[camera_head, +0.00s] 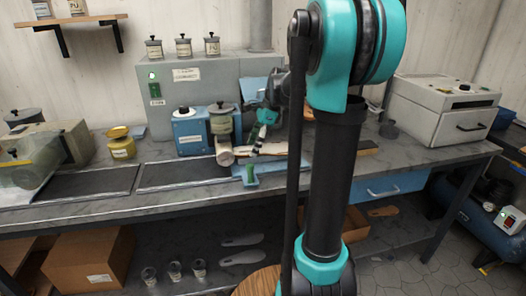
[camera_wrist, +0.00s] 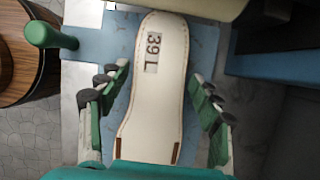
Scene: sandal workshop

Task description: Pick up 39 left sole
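The 39 left sole is a pale, stitched sole with a "39 L" label (camera_wrist: 150,110). In the wrist view it lies lengthwise on a blue plate (camera_wrist: 205,45); in the head view it is a pale strip (camera_head: 280,149) on the bench, partly hidden by my arm. My gripper (camera_wrist: 161,75) is open, with one green-padded finger on each side of the sole. Gaps show between the fingers and the sole's edges. In the head view my gripper (camera_head: 260,132) is over the sole. The sole's near end is cut off by my gripper's body.
A cream roller (camera_head: 225,150) and blue machine (camera_head: 190,130) stand close left of the sole. A green handle (camera_wrist: 50,36) sticks up beside the plate. Grey soles (camera_head: 242,257) lie on the lower shelf. A white box machine (camera_head: 440,107) is at right.

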